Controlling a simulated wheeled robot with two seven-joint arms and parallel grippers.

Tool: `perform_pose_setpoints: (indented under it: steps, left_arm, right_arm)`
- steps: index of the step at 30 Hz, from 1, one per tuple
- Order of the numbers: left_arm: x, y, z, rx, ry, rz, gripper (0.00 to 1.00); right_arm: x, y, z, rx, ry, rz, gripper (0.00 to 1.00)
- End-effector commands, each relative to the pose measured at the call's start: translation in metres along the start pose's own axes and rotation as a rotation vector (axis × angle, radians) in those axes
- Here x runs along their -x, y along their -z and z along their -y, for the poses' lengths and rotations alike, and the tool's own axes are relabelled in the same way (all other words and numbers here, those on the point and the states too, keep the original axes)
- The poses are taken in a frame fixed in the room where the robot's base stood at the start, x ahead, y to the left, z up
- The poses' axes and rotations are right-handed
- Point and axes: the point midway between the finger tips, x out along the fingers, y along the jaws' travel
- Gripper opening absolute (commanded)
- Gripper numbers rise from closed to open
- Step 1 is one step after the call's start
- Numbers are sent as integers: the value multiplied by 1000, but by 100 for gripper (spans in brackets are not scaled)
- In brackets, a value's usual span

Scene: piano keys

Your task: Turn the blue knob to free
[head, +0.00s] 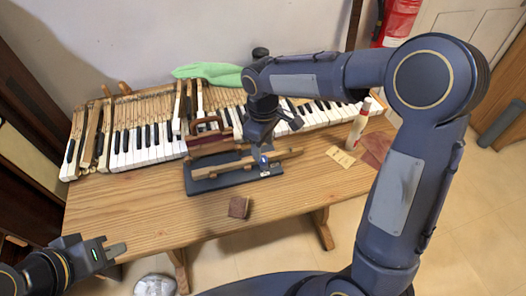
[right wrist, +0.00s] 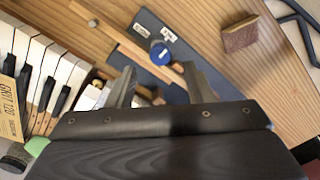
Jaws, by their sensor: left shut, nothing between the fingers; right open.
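The round blue knob (right wrist: 160,53) shows in the right wrist view, on a wooden bar (right wrist: 118,38) beside a dark base plate (right wrist: 183,55). Two small white labels with unreadable print (right wrist: 140,30) lie near the knob. My right gripper (right wrist: 160,78) is open; its two fingers are on either side of the knob in the picture, with the knob just past the tips and no visible contact. My left gripper (head: 117,250) is shut and empty at the lower left, off the table's front edge.
A row of piano keys (head: 145,145) runs along the back of the table (head: 150,205). A green cloth (head: 210,72) lies behind it. A brown block (head: 239,207) sits in front of the fixture. A white bottle (head: 358,125) and sandpaper (head: 341,157) are to the right.

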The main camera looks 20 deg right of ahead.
Motion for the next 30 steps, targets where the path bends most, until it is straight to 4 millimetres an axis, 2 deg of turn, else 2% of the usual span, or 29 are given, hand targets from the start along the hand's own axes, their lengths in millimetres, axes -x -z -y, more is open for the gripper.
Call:
perform_pose_setpoints:
  steps: [3,7,23,26,29,30]
  left_arm:
    - [1,0,0,0,0,0,0]
    - [1,1,0,0,0,0,0]
    - [1,1,-1,0,0,0,0]
    - [2,1,-1,0,0,0,0]
    - [4,2,-2,0,0,0,0]
    - [4,2,-2,0,0,0,0]
  right_arm:
    - [18,0,0,-1,-1,-3,47]
    - [27,0,0,0,0,-1,47]
    - [29,-1,0,-1,1,0,47]
    - [36,-9,-1,-28,3,-17,47]
    - [53,-33,0,-102,12,-64,47]
    - [61,-47,2,-148,18,-91,47]
